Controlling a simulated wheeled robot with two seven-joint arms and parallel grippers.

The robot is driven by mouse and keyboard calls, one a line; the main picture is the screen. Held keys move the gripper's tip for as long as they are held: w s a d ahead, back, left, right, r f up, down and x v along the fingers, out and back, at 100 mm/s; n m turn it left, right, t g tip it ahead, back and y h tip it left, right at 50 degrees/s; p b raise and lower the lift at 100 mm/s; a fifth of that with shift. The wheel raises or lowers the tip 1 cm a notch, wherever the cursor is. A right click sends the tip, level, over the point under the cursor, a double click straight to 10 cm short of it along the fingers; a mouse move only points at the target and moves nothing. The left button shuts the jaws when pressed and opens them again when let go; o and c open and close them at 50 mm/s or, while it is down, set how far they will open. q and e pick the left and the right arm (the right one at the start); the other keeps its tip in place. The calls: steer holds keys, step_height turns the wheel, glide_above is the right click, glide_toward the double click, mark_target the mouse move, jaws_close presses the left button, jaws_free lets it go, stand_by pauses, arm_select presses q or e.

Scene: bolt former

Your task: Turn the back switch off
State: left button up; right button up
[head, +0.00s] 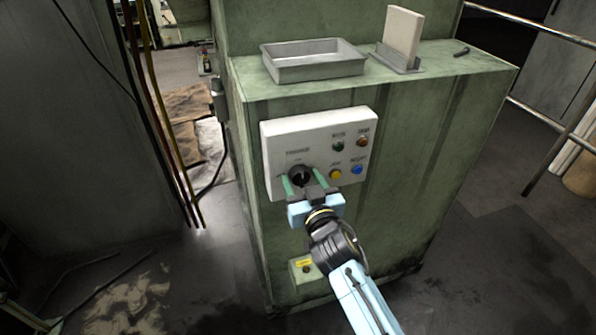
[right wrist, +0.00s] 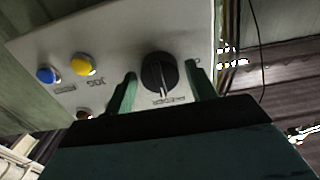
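A white control panel (head: 352,128) is on the front of the green machine. It carries a black rotary switch (head: 299,175), which also shows in the right wrist view (right wrist: 159,72) with a pale pointer line. I cannot tell from its label whether this is the back switch. My right gripper (head: 304,186) is at the panel with its green fingers apart, one on each side of the switch. In the right wrist view (right wrist: 162,88), gaps show between fingers and knob. Something small with greenish tips at the lower left edge of the head view may be my left gripper.
Beside the switch are a yellow button (head: 335,174), a blue button (head: 357,169) and small indicators above. A small box with a yellow label (head: 304,263) is low on the machine. A grey tray (head: 313,72) sits on top. Hanging cables (head: 160,110) are to the left.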

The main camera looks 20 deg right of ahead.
steer(key=c, duration=1)
steer(key=n, duration=0.5)
steer(key=shift+p, duration=0.35)
steer(key=n, duration=0.6)
steer(key=shift+p, duration=0.35)
steer(key=o, duration=1.2)
steer(key=s, duration=0.8)
steer(key=shift+d, duration=0.15)
